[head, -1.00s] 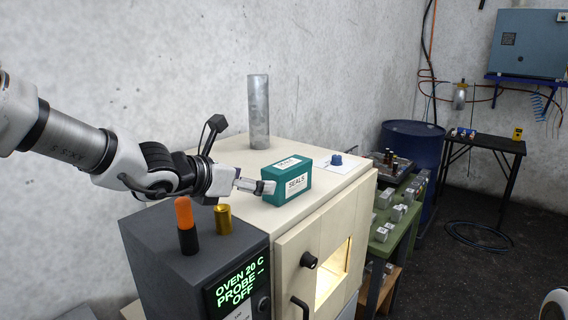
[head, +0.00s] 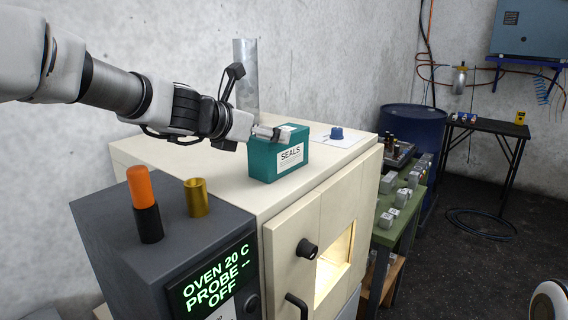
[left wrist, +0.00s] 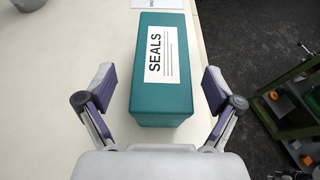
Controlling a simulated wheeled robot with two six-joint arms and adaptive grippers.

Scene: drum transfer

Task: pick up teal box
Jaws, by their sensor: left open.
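The teal box (head: 262,160), with a white SEALS label, stands on the cream oven top (head: 190,160) near its front edge. In the left wrist view the teal box (left wrist: 160,103) lies between the two spread fingers, with a gap on each side. My left gripper (head: 268,132) is open at the upper left end of the box; in the left wrist view the left gripper (left wrist: 158,90) has purple pads on either side of the near end. The far finger is partly hidden in the head view.
A metal cylinder (head: 246,75) stands behind the box. A blue knob (head: 337,133) lies to its right. An orange and black handle (head: 145,205) and a brass cylinder (head: 196,198) stand on the dark control unit at front left. A green bench (head: 392,235) is at right.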

